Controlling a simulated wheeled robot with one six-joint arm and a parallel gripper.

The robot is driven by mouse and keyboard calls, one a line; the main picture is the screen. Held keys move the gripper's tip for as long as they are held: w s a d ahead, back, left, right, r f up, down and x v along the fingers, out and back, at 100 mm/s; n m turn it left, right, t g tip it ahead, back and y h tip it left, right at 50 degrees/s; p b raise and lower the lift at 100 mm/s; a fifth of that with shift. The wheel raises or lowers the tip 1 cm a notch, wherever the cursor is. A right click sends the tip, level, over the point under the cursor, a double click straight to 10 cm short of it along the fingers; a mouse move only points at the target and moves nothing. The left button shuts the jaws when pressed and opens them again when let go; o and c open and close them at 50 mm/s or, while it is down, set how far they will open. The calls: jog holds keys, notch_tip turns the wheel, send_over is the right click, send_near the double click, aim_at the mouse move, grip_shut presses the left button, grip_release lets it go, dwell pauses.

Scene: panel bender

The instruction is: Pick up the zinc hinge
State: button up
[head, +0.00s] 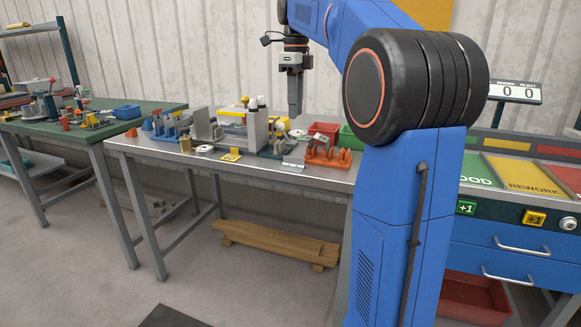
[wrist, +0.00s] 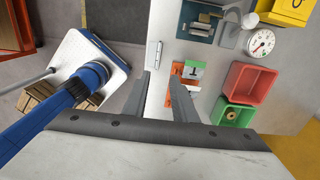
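The zinc hinge (head: 293,163) is a small silvery plate lying flat near the front edge of the grey bench, just left of an orange rack. In the wrist view the hinge (wrist: 154,55) lies on the pale bench top, beyond my fingertips and slightly left of the gap between them. My gripper (head: 295,112) hangs above the bench, pointing down, clear of the hinge. In the wrist view the two grey fingers of my gripper (wrist: 159,77) stand apart with nothing between them.
The orange rack (head: 326,157) stands close to the hinge's right. A red bin (head: 323,129) and a green bin (head: 352,140) are behind it. A blue rack (head: 164,129) and a yellow tag (head: 230,156) are farther left. A dial gauge (wrist: 261,42) shows in the wrist view.

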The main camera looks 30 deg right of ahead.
send_near(292, 164)
jog(key=shift+s+d+f, duration=0.1)
jog(key=shift+d+f, duration=0.05)
jog(key=shift+f, duration=1.35)
jog(key=shift+s+d+f, duration=0.1)
jog(key=shift+f, duration=1.35)
jog(key=shift+c, duration=0.6)
grip_shut()
